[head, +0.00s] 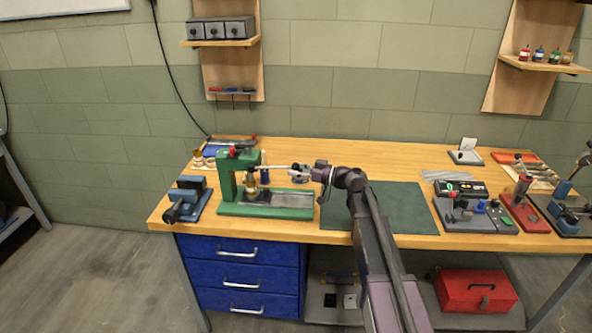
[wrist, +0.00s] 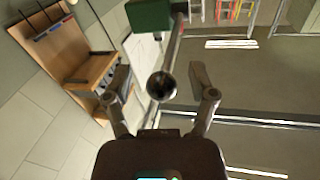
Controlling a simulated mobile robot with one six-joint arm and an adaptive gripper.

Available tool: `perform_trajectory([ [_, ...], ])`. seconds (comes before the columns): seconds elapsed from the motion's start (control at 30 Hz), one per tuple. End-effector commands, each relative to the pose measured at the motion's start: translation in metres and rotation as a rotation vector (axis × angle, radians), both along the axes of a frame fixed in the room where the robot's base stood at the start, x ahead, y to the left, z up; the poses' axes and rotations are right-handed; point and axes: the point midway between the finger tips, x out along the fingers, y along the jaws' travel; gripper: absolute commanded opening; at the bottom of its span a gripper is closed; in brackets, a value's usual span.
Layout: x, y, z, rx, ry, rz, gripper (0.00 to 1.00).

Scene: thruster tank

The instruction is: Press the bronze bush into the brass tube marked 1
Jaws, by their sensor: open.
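A green press (head: 228,185) stands at the left of the workbench, with a long base plate reaching right. A small brass-coloured piece (head: 251,182) shows under its ram; whether this is the tube, the bush or both I cannot tell, and no number is readable. A thin pale lever (head: 279,167) runs right from the press toward my gripper (head: 304,173). In the wrist view a dark round ball knob (wrist: 161,86) lies between the two spread fingers of my gripper (wrist: 160,92), with gaps on both sides.
Small brass-coloured parts (head: 199,160) stand behind the press at the left. A blue vise (head: 187,198) is at the left edge. A dark green mat (head: 405,207) lies clear at the middle. Fixtures (head: 470,212) and tools crowd the right side.

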Motion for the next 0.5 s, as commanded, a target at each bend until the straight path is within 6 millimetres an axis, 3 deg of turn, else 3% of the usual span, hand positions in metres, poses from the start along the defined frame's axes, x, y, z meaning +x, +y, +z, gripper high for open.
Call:
perform_trajectory([
  [0.27,-0.002,-0.007,0.000,0.001,0.000,-0.001,0.73],
  [0.5,-0.009,-0.031,0.000,0.001,0.000,-0.002,0.73],
])
